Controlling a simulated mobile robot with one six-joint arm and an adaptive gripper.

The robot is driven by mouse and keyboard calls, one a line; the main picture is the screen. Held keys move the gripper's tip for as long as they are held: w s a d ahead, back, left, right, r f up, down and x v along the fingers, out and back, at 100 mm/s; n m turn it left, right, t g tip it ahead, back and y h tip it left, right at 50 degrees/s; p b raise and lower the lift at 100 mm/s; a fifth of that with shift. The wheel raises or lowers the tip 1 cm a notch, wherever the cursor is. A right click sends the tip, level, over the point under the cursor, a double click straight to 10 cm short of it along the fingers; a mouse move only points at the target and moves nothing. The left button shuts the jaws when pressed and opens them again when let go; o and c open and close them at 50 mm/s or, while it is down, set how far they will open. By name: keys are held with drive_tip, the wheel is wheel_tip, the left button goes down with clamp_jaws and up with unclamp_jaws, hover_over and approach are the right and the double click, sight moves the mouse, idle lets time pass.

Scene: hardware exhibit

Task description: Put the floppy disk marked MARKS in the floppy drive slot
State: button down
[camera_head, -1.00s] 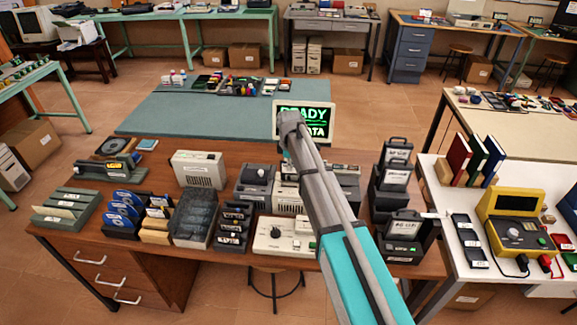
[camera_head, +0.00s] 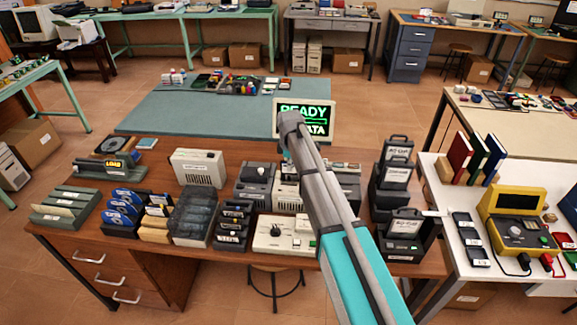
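My arm reaches up over the desk, its elbow in front of the monitor (camera_head: 290,105), whose green text includes "READY" and "DATA". My gripper does not show; the arm hides what lies behind it. A clear, smoky case (camera_head: 193,216) stands mid-desk. Beside it is a dark rack (camera_head: 233,226) with several labelled black items. Blue disk-like items (camera_head: 121,207) stand upright to the left. No label MARKS is readable. Grey drive-like units (camera_head: 255,183) stand left of my arm, and I cannot tell which has the floppy slot.
Black cases (camera_head: 393,175) stand right of my arm. A white table (camera_head: 455,275) with a yellow instrument (camera_head: 515,215) adjoins. The teal mat (camera_head: 185,115) is mostly clear in front.

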sight(290, 178)
drive_tip(key=shift+f+b, duration=2.95)
drive_tip(key=shift+f, duration=0.15)
drive_tip(key=c, duration=0.7)
unclamp_jaws()
wheel_tip(290, 178, up, 8)
drive_tip(key=p, duration=0.8)
